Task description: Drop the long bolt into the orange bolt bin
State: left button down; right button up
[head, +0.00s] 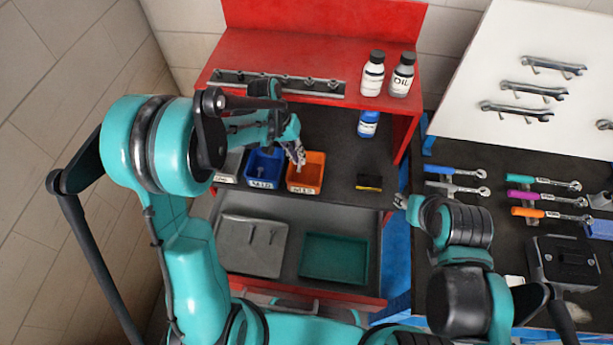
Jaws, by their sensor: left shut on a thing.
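The orange bolt bin (313,161) stands on the dark shelf of the red cabinet, just right of a blue bin. My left gripper (299,158) is over the left part of the orange bin, pointing down. It is shut on the long bolt (301,163), of which only a small pale piece shows at the fingertips. I cannot tell how far the bolt tip is above the bin floor. My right gripper (402,202) is at the left edge of the tool bench, apart from the bins; its fingers are too small to read.
A blue bin (262,168) and a grey bin (230,165) stand left of the orange one. An open drawer below holds a grey tray (252,246) and a teal tray (334,258). Bottles (373,74) stand on the red top. Ratchets (455,188) lie on the right bench.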

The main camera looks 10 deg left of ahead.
pick_arm(q)
jog(key=c, duration=1.6)
grip_release()
jog(key=v, duration=1.2)
jog(key=s+a+f+t+y+b, duration=0.1)
jog(key=s+f+t+b, duration=0.1)
jog(key=s+f+b, duration=0.3)
jog(key=s+a+f+t+y+b, duration=0.1)
jog(key=s+f+t+b, duration=0.1)
jog(key=s+f+b, duration=0.4)
jog(key=s+f+t+y+b, duration=0.1)
jog(key=s+f+t+b, duration=0.2)
jog(key=s+f+b, duration=0.2)
jog(key=shift+s+a+f+b, duration=0.25)
jog(key=shift+s+a+b, duration=0.15)
jog(key=shift+b, duration=0.5)
